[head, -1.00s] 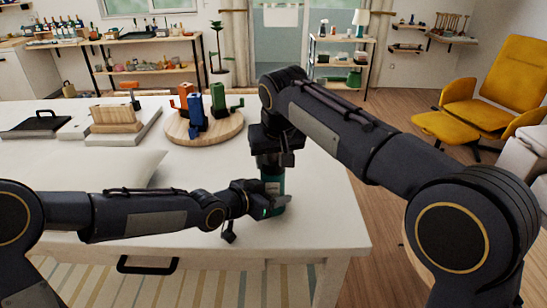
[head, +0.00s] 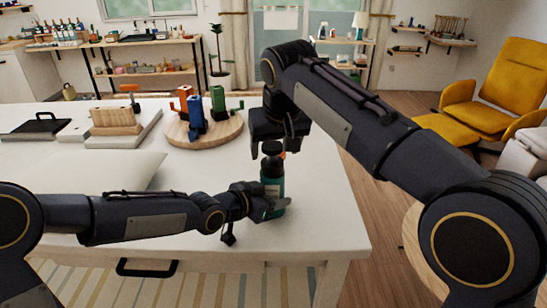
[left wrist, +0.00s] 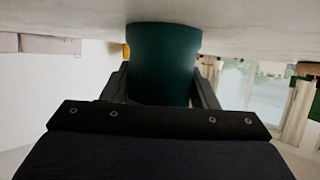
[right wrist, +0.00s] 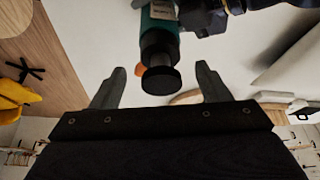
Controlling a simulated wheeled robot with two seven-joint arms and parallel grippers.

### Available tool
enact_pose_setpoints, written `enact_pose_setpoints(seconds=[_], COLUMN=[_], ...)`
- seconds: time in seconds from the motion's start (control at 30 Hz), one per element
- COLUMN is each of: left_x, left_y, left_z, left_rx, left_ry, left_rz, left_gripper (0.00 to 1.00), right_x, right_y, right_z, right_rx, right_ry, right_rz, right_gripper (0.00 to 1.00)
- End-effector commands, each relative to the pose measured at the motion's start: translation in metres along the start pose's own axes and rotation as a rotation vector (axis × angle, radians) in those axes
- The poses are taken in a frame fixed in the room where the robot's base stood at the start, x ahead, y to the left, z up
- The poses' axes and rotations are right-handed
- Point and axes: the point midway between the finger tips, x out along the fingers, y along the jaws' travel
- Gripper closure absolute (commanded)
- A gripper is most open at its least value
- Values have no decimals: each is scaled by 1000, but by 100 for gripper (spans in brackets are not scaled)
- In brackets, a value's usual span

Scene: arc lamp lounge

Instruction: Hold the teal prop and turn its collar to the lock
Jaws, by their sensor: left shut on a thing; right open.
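The teal prop (head: 273,186) stands upright on the white table near its right front corner, with a dark collar and black cap (head: 271,148) on top and a small orange mark beside the cap. My left gripper (head: 268,203) is shut on the prop's lower body; the left wrist view shows the teal body (left wrist: 163,62) between its fingers. My right gripper (head: 277,143) is open above the prop. In the right wrist view the black cap (right wrist: 161,80) lies between and beyond the spread fingers (right wrist: 160,85), not touching them.
A round wooden board (head: 204,133) with orange, blue and green toggle pieces stands further back on the white table (head: 320,215). A pale cushion-like wedge (head: 105,170), a wooden block (head: 116,119) and a black-handled tray (head: 37,124) are to the left. A yellow armchair (head: 500,90) stands at the right.

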Motion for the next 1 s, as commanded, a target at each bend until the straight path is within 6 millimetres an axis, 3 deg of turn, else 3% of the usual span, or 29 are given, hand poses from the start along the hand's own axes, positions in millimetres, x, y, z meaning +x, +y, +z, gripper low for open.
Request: enact_pose_setpoints(seconds=[0.1,0.33,0.9,0.93,1.0], left_x=[0,0,0,0,0], left_y=[0,0,0,0,0], left_z=[-1,-1,-1,-1,-1], left_rx=[0,0,0,0,0], left_ry=[2,2,2,2,2], left_rz=[0,0,0,0,0], left_gripper=[87,87,87,44,35], right_x=[-27,-60,-67,-67,-67], right_y=[-1,0,0,0,0], right_z=[-1,0,0,0,0], right_rx=[-1,0,0,0,0], right_ry=[4,1,-1,-1,-1], right_rz=[-2,0,1,1,1], right_gripper=[31,31,31,31,31])
